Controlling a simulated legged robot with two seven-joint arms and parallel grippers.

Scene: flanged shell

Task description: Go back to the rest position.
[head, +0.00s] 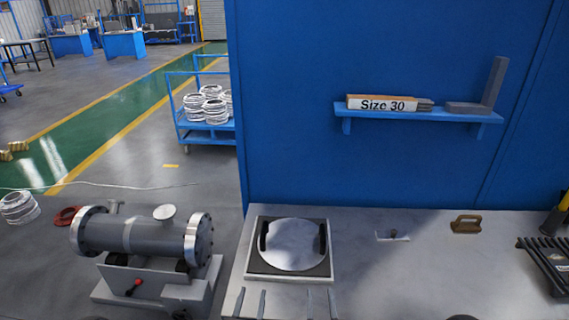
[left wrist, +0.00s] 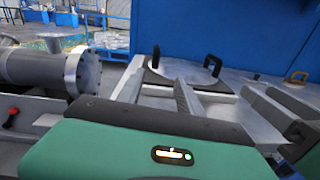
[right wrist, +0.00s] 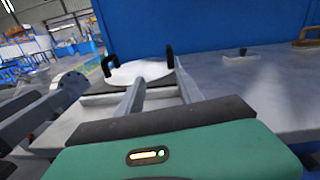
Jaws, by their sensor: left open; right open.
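My left gripper (head: 251,291) is open and empty at the bottom of the head view, over the front of the bench. My right gripper (head: 320,291) is open and empty to its right. Both sit just in front of a round metal cover (head: 293,245) with two black handles, which lies in a square frame (head: 252,270). The cover also shows beyond the fingers in the left wrist view (left wrist: 182,78) and the right wrist view (right wrist: 138,72). The grey flanged shell (head: 145,236) lies horizontally on its stand, left of the bench.
The grey bench (head: 400,270) carries a small metal part (head: 393,236), a brown handled tool (head: 466,224) and a black rack (head: 548,262) at right. A blue wall with a shelf (head: 415,114) rises behind. A blue cart (head: 205,136) stands behind the shell.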

